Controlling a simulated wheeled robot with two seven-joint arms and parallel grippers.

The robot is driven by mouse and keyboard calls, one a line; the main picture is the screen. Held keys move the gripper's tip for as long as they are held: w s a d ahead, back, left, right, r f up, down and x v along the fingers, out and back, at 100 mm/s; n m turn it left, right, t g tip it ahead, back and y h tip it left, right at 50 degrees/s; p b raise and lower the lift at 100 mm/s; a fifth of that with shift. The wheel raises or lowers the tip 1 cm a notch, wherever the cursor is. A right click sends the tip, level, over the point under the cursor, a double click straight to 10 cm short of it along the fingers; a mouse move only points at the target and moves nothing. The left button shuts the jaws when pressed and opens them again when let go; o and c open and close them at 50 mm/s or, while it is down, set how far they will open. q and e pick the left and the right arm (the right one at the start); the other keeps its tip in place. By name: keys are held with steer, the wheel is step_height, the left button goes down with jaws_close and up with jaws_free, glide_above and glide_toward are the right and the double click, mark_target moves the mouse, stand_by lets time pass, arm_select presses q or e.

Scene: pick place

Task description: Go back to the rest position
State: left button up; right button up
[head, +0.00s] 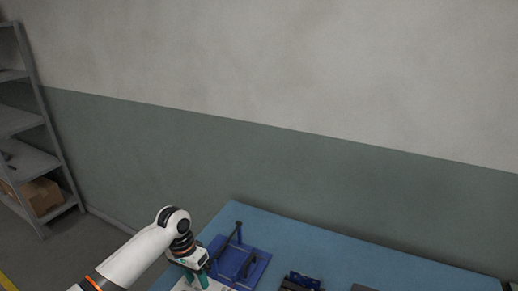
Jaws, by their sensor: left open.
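My left arm comes in from the lower left, and my left gripper (200,279) hangs over the left part of the blue table (310,239). It is open, with greenish fingers pointing down. Its fingertips are close to the bottom edge of the picture, and I see nothing held between them. A blue fixture (256,262) with a dark upright post and a dark handle-like part lies just right of the gripper. My right gripper is not in view.
A dark blue part (301,281) and a dark grey item (364,288) lie at the bottom edge. A grey shelf (22,122) with a cardboard box (41,197) stands at the left. The wall (300,150) is behind the table. The table's back strip is clear.

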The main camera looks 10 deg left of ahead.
arm_select(q)
steer(key=s+d+f+t, duration=0.1)
steer(key=s+d+f, duration=0.15)
steer(key=s, duration=0.25)
steer(key=s+d+f+m, duration=0.1)
steer(key=s+d+f, duration=0.15)
steer(key=s, duration=0.25)
steer(key=s+d+f+t, duration=0.1)
steer(key=s+d, duration=0.3)
steer(key=s+a+r+n+t+y, duration=0.1)
steer(key=s+a+r+n, duration=0.1)
steer(key=s+a, duration=0.35)
steer(key=s+a+r+n+t+y, duration=0.1)
steer(key=s+a+r+n, duration=0.1)
steer(key=s, duration=0.7)
step_height(320, 180, down, 26)
steer(key=g, duration=0.1)
steer(key=s+a+f+g, duration=0.1)
steer(key=s+a+f, duration=0.2)
steer(key=s+f, duration=1.3)
steer(key=shift+s+m, duration=0.4)
steer(key=shift+s, duration=0.35)
